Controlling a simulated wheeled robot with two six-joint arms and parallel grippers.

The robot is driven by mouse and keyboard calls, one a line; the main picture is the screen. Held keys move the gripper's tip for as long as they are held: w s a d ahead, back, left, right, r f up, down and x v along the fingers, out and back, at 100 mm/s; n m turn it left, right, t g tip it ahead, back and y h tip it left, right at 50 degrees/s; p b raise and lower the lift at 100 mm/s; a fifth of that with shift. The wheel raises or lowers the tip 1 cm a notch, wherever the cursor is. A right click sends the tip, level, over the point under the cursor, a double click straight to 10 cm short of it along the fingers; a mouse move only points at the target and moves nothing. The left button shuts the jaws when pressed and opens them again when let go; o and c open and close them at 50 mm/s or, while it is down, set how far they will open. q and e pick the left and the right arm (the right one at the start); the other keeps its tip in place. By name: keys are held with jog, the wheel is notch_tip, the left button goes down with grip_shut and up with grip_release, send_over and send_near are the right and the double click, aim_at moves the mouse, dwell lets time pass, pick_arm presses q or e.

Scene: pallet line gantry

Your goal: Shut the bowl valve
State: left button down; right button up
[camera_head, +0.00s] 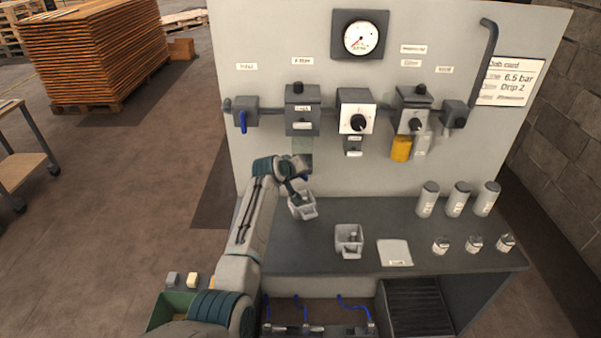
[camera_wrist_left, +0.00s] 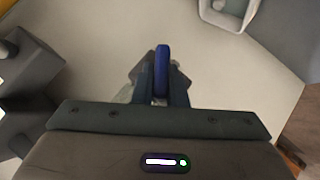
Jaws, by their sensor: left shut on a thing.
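The filter unit (camera_head: 300,120) hangs on the panel, with a greenish clear bowl (camera_head: 302,146) below it. My left gripper (camera_head: 304,178) is right under the bowl and hides most of the valve there. In the left wrist view a blue lever (camera_wrist_left: 162,68), seen nearly edge-on, stands between the fingers of my left gripper (camera_wrist_left: 160,90), which is shut on it. The valve's body and the lever's exact angle are hidden by the fingers. My right gripper is in neither view.
Another blue lever hangs from the inlet valve (camera_head: 241,118) at the left. A regulator (camera_head: 356,112) and a yellow bowl (camera_head: 401,149) are to the right. A grey cup (camera_head: 302,207) stands below my gripper, and a grey box (camera_head: 349,240) is on the bench.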

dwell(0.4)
pick_arm(q)
jog(key=c, duration=1.6)
grip_release()
jog(key=shift+w, duration=0.1)
jog(key=shift+o, duration=0.7)
jog(key=shift+w+d+f, duration=0.15)
jog(key=shift+f, duration=0.05)
jog(key=b+v, duration=0.3)
jog(key=v, duration=0.7)
jog(key=shift+s+a+r, duration=0.25)
jog(key=shift+r, duration=0.05)
